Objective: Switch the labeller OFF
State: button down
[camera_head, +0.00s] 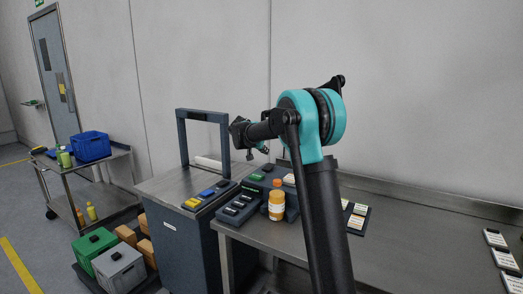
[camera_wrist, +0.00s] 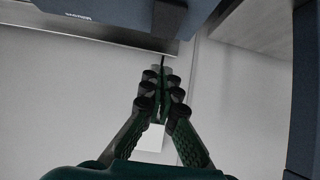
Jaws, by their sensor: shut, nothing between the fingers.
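My gripper (camera_head: 247,148) is raised in front of the right post of a dark arch frame (camera_head: 181,112). In the wrist view its fingers (camera_wrist: 161,78) are together and empty. A dark blue-grey housing with small pale lettering (camera_wrist: 90,10) fills the top of the wrist view; the lettering is too small to read.
An orange-capped bottle (camera_head: 277,205) stands by the unit. Label cards (camera_head: 357,216) lie on the steel bench (camera_head: 420,255). A trolley with a blue crate (camera_head: 90,146) stands left; green and grey crates (camera_head: 120,270) are lower left.

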aim_at(268, 167)
jog(key=x, duration=0.3)
jog(key=shift+w+d+f, duration=0.15)
jog(key=shift+w+f, duration=0.05)
jog(key=shift+f, duration=0.05)
notch_tip(268, 167, down, 2)
jog(key=shift+f, duration=0.15)
jog(key=shift+w+f, duration=0.1)
jog(key=shift+f, duration=0.65)
jog(key=shift+d, duration=0.1)
jog(key=shift+w+f, duration=0.1)
jog(key=shift+f, duration=0.2)
